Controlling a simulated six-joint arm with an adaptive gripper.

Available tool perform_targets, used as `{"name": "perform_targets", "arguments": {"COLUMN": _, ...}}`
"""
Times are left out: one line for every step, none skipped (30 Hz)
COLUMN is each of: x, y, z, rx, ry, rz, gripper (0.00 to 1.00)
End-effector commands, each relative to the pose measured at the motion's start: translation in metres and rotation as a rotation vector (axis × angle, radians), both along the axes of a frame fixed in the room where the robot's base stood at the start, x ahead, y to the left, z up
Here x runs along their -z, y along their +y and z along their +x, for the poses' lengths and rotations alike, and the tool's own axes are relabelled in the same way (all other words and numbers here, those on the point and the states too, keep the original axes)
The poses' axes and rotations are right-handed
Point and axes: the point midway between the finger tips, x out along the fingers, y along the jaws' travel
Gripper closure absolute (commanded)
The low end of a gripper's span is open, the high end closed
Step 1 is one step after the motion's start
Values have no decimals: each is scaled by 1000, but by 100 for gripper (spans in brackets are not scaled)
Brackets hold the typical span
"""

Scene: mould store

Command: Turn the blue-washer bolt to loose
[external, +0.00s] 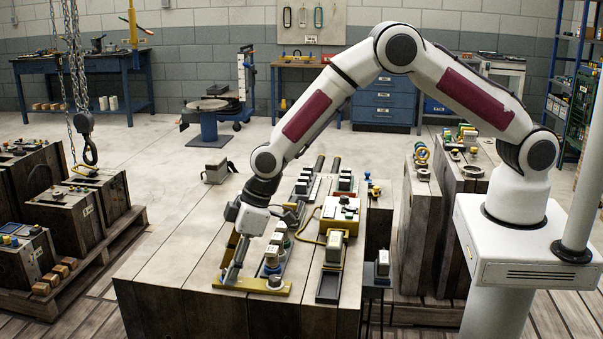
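My gripper (233,272) points down at the left end of a yellow bar (254,286) near the front of the wooden bench top. Its fingers look close together, but the view is too small to show whether they are open or shut, or whether they touch anything. Just right of the gripper stands a short upright piece with a blue band (272,269) near its base, which may be the blue-washer bolt. I cannot make out any mark for loose or tight.
A crane hook (88,150) hangs at the left over crates. The left part of the bench top (180,262) is clear.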

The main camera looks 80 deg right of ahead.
Motion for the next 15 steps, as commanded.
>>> {"name": "perform_targets", "arguments": {"x": 0, "y": 1, "z": 0, "rx": 10, "ry": 0, "rz": 0, "gripper": 64}}
{"name": "perform_targets", "arguments": {"x": 0, "y": 1, "z": 0, "rx": 18, "ry": 0, "rz": 0, "gripper": 64}}
{"name": "perform_targets", "arguments": {"x": 0, "y": 1, "z": 0, "rx": 26, "ry": 1, "rz": 0, "gripper": 64}}
{"name": "perform_targets", "arguments": {"x": 0, "y": 1, "z": -1, "rx": 34, "ry": 1, "rz": -1, "gripper": 64}}
{"name": "perform_targets", "arguments": {"x": 0, "y": 1, "z": -1, "rx": 42, "ry": 1, "rz": 1, "gripper": 64}}
{"name": "perform_targets", "arguments": {"x": 0, "y": 1, "z": -1, "rx": 50, "ry": 1, "rz": 0, "gripper": 64}}
{"name": "perform_targets", "arguments": {"x": 0, "y": 1, "z": -1, "rx": 57, "ry": 1, "rz": 0, "gripper": 64}}
{"name": "perform_targets", "arguments": {"x": 0, "y": 1, "z": -1, "rx": 65, "ry": 1, "rz": 0, "gripper": 64}}
{"name": "perform_targets", "arguments": {"x": 0, "y": 1, "z": -1, "rx": 74, "ry": 1, "rz": 0, "gripper": 64}}
{"name": "perform_targets", "arguments": {"x": 0, "y": 1, "z": -1, "rx": 80, "ry": 1, "rz": -1, "gripper": 64}}
{"name": "perform_targets", "arguments": {"x": 0, "y": 1, "z": -1, "rx": 87, "ry": 1, "rz": 0, "gripper": 64}}
{"name": "perform_targets", "arguments": {"x": 0, "y": 1, "z": -1, "rx": 96, "ry": 1, "rz": -1, "gripper": 64}}
{"name": "perform_targets", "arguments": {"x": 0, "y": 1, "z": -1, "rx": 103, "ry": 1, "rz": -1, "gripper": 64}}
{"name": "perform_targets", "arguments": {"x": 0, "y": 1, "z": -1, "rx": 110, "ry": 0, "rz": 0, "gripper": 64}}
{"name": "perform_targets", "arguments": {"x": 0, "y": 1, "z": -1, "rx": 118, "ry": 0, "rz": 0, "gripper": 64}}
